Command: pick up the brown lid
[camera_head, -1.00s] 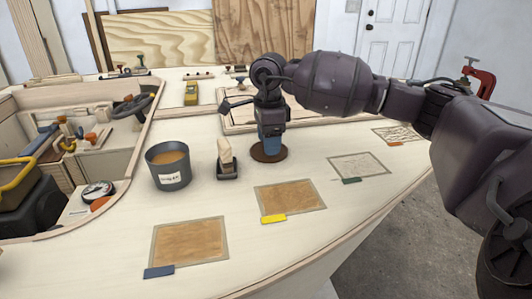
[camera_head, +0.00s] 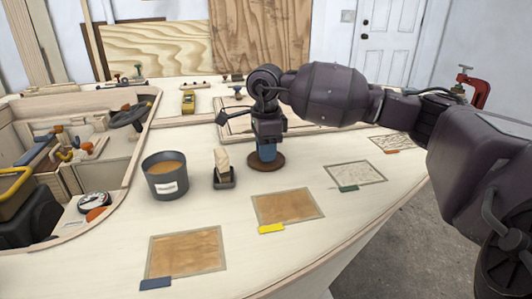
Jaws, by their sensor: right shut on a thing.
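The brown lid (camera_head: 267,164) is a round, flat brown disc on the pale plywood deck (camera_head: 330,240), right of the small block holder. My right gripper (camera_head: 266,152) points straight down over the lid's middle, with its bluish fingers at the lid. It is shut on the lid, though the fingers hide the exact point of grip. The lid looks level and at or very near the deck; I cannot tell whether there is a gap under it. My left gripper is not in view.
A dark grey pot (camera_head: 166,176) with tan contents stands left, beside a block in a dark holder (camera_head: 223,170). Framed sandpaper-like sheets (camera_head: 287,207) with coloured tabs lie in front and to the right. An open well (camera_head: 100,150) with a steering wheel is at left.

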